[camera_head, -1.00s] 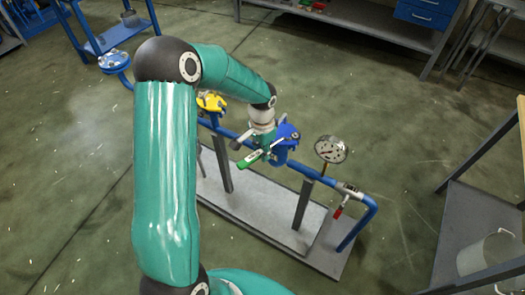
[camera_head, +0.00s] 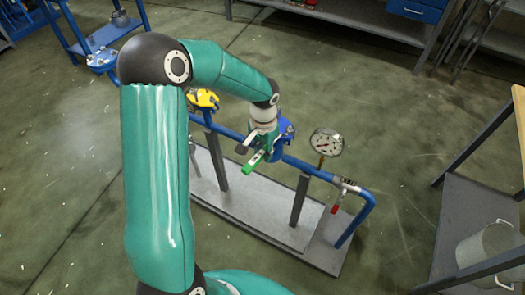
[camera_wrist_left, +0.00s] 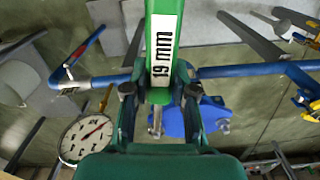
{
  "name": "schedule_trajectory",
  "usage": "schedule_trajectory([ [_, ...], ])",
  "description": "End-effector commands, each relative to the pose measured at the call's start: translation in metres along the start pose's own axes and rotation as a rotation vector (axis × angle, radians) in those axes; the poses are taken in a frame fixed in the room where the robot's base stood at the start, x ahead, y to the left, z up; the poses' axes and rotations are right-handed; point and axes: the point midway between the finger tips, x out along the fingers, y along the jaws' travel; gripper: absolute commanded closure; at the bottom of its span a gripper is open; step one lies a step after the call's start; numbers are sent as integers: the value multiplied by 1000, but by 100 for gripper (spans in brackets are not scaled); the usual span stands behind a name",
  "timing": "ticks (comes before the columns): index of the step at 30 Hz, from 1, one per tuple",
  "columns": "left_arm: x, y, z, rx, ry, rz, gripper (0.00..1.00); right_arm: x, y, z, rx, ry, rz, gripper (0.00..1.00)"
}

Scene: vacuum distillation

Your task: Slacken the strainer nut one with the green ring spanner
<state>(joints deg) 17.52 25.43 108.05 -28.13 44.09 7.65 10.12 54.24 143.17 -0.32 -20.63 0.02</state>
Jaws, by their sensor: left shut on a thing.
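My left gripper (camera_head: 264,145) is shut on the green ring spanner (camera_head: 252,163) at the pipe rig. In the left wrist view the spanner's green handle (camera_wrist_left: 163,20), labelled 19 mm, runs between the fingers. The blue strainer (camera_head: 286,131) sits on the blue pipe, partly hidden behind my gripper. It also shows in the left wrist view (camera_wrist_left: 184,123), beyond the fingers, with bolts or nuts at its sides. The spanner's ring end is hidden, so I cannot tell whether it is on a nut. My right gripper is not in view.
A pressure gauge (camera_head: 326,142) stands on the pipe to the right of the strainer. Farther right is a red-handled valve (camera_head: 340,202). A yellow part (camera_head: 204,98) is on the pipe to the left. A bucket (camera_head: 488,248) stands on a shelf at right.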

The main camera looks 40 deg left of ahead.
Motion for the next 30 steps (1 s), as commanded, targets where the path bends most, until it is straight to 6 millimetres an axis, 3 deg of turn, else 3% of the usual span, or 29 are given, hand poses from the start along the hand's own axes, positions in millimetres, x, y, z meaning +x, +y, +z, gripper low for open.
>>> schedule_trajectory([
  [11,3,24,-4,-162,4,2,100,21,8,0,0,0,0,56],
  [23,1,29,-4,-206,2,1,100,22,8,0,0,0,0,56],
  [30,3,46,-9,-321,4,2,100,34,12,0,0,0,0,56],
])
